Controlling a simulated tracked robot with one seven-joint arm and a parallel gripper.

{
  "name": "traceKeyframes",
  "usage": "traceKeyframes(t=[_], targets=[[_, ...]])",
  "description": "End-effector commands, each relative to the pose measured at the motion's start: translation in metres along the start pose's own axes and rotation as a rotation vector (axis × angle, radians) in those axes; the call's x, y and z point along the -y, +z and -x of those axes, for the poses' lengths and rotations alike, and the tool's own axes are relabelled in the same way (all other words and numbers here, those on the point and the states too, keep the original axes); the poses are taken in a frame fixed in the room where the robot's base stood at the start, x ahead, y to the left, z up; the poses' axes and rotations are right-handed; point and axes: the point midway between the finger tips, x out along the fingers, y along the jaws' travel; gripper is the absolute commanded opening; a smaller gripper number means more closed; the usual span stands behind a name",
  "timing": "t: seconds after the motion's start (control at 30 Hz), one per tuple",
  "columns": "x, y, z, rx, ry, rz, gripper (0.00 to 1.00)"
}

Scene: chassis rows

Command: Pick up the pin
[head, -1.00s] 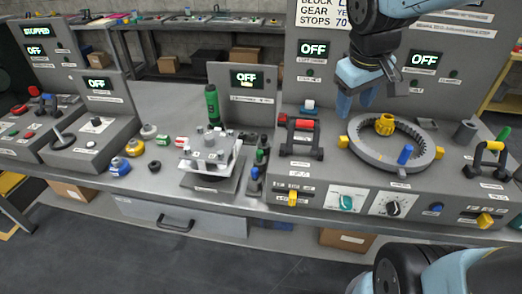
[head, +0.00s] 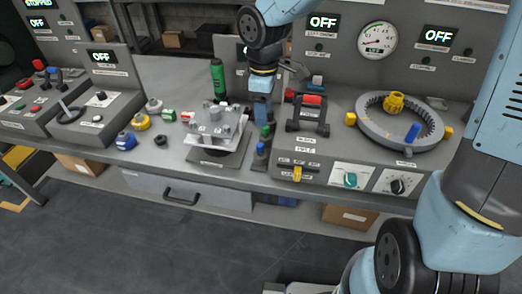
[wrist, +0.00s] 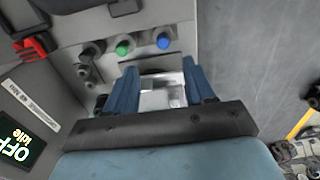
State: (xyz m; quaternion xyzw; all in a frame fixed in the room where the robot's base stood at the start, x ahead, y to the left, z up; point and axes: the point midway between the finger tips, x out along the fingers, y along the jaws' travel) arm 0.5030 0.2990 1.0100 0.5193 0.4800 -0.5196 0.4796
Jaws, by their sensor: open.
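Several upright pins stand in a small rack on the bench, left of the red-handled part. A blue-topped pin (head: 261,149) is at its front and a green-topped pin (head: 266,131) behind it. In the wrist view the blue top (wrist: 163,40) and green top (wrist: 124,46) show beyond the fingertips, with dark-topped ones (wrist: 88,50) to the left. I cannot tell which one is the task's pin. My gripper (head: 261,106) is above the rack's back part, pointing down. In the wrist view my gripper (wrist: 161,80) has its fingers apart, with nothing held.
The red-handled part (head: 308,112) is close on the right. Farther right is a grey ring (head: 365,125) with a blue peg (head: 413,134). An upright panel stands behind.

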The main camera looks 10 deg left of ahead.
Motion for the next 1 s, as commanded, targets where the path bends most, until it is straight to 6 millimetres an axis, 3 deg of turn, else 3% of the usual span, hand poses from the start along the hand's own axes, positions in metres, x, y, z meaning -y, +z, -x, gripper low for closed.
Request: traceKeyframes(t=[0.4, 0.77, 1.0], targets=[[0.001, -0.001, -0.064, 0.002, -0.003, 0.003, 0.54], [0.002, -0.002, -0.087, 0.001, -0.002, 0.002, 0.54], [0.005, -0.008, -0.116, 0.001, -0.003, 0.003, 0.54]])
